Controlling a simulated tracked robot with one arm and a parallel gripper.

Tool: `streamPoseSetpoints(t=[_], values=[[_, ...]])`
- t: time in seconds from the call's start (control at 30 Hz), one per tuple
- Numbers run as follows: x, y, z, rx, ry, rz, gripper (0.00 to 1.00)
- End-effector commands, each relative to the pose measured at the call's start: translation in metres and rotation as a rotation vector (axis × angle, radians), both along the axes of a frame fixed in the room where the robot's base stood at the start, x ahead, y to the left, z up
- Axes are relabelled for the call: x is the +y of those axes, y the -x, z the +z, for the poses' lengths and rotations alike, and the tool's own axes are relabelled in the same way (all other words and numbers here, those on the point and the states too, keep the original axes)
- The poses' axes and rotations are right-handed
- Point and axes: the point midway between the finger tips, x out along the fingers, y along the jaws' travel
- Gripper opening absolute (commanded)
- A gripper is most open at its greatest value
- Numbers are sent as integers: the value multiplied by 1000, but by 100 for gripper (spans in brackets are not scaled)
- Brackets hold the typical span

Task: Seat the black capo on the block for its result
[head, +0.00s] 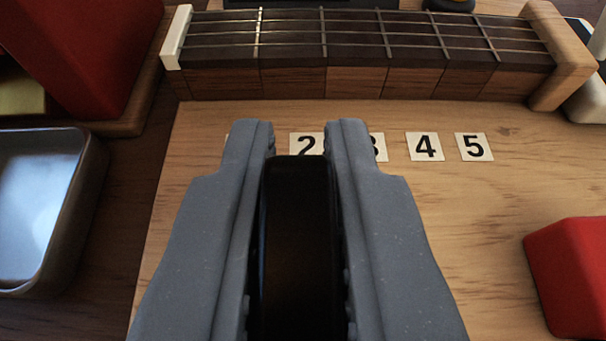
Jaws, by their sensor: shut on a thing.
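My gripper (300,140) is shut on the black capo (298,230), which stands upright between the two grey fingers in the head view. The block (360,84) lies across the back, a dark fretboard with metal frets and strings on wooden segments, with a white nut at its left end and a pale wooden end piece at its right. The capo is in front of the block in the picture and apart from it. Number labels lie on the board before the block; 4 (425,146) and 5 (474,147) show fully, the others are partly or mostly hidden by the fingers.
A grey metal tray (84,200) is at the left. A red padded object (85,45) stands at the upper left, and another red object (572,275) is at the lower right. Dark items stand behind the block.

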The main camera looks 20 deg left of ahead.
Motion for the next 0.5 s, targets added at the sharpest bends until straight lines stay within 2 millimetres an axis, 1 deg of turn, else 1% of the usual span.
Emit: streamPoseSetpoints(t=[0.27,0.3,0.5], values=[[0,0,-5,0,0,0,0],[0,0,-5,0,0,0,21],[0,0,-5,0,0,0,22]])
